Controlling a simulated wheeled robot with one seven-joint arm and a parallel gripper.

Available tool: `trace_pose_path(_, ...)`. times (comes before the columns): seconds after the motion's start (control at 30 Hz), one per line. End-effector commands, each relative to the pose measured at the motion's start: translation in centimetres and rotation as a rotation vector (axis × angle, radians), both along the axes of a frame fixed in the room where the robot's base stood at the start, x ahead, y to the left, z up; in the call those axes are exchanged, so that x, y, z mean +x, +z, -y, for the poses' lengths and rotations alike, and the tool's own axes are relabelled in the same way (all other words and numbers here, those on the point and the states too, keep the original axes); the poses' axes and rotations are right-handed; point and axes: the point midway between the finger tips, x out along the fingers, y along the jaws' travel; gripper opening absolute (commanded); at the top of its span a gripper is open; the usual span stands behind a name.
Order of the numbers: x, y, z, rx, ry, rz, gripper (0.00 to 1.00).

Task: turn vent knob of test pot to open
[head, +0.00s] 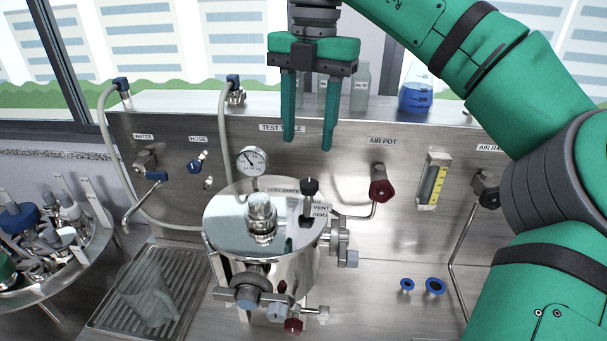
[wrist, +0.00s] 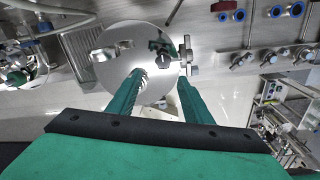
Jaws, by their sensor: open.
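The test pot (head: 262,262) is a shiny steel vessel with a mirror-like lid, standing in front of the steel back panel. Its vent knob (head: 310,187) is a small black knob on a stem at the right of the lid, beside a label reading "VENT". My gripper (head: 308,145) points down above and behind the lid in the head view, open and empty, apart from the knob. In the wrist view the round lid (wrist: 118,62) lies beyond my fingers (wrist: 157,82), and a dark knob (wrist: 163,61) shows near the lid's edge, between the finger directions.
A pressure gauge (head: 252,160) rises behind the lid. A red valve knob (head: 381,190) and a flowmeter (head: 433,180) are on the panel to the right. Bottles and a blue-filled flask (head: 415,95) stand on the ledge. A crumpled clear bag (head: 148,290) lies on the drain grate at left.

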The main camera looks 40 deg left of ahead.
Motion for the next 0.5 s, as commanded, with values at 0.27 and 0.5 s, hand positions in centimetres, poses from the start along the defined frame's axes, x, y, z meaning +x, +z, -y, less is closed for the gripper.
trace_pose_path(0.27,0.3,0.2,0.4,-0.03,-0.025,0.045,0.46)
trace_pose_path(0.5,0.3,-3.3,0.4,-0.029,-0.024,0.042,0.46)
